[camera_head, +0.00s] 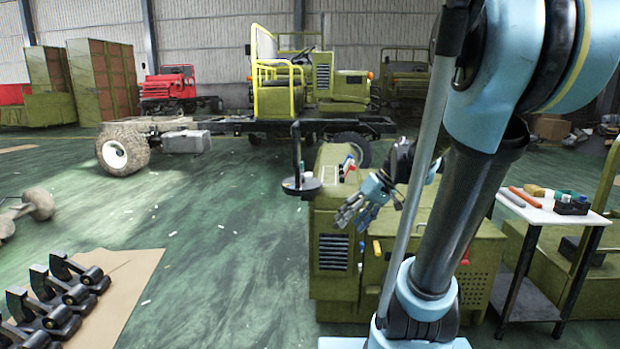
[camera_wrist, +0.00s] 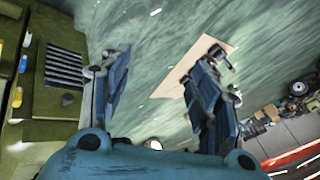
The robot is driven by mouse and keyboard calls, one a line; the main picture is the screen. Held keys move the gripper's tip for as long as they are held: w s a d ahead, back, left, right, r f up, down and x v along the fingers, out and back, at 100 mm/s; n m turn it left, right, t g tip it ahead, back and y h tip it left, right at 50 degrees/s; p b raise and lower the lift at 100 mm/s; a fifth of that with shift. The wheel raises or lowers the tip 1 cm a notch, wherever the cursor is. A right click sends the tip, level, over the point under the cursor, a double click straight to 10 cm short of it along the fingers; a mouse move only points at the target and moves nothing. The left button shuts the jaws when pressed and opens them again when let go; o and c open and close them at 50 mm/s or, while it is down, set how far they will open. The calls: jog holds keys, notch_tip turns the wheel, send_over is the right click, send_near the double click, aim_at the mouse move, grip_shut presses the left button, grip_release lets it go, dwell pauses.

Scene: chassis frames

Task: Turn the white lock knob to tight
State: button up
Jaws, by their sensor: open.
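My gripper (camera_head: 362,212) is beside the front top edge of the olive-green machine (camera_head: 335,285) in the head view. Its fingers point down and left. In the wrist view my gripper (camera_wrist: 165,72) shows two blue-grey fingers spread wide apart. The machine's grille side (camera_wrist: 40,95) is left of the fingers in the wrist view. I cannot make out a white lock knob for certain in either view. Small red, white and blue items (camera_head: 346,167) sit on the machine's top, too small to identify.
A black round tray (camera_head: 297,190) with a post juts from the machine's left. A white-topped table (camera_head: 545,212) with small items stands at right. Black brackets (camera_head: 60,295) lie on brown cardboard (camera_head: 125,285) at lower left. A vehicle chassis (camera_head: 240,125) stands behind. The green floor between is open.

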jog(key=w+a+r+n+y, duration=0.2)
jog(key=w+r+n+y, duration=0.1)
jog(key=w, duration=0.6)
jog(key=n+y, duration=0.8)
jog(key=n, duration=0.1)
send_near(309, 173)
jog(key=a, duration=1)
jog(key=shift+w+f, duration=0.3)
jog(key=shift+f, duration=0.1)
jog(key=c, duration=1.1)
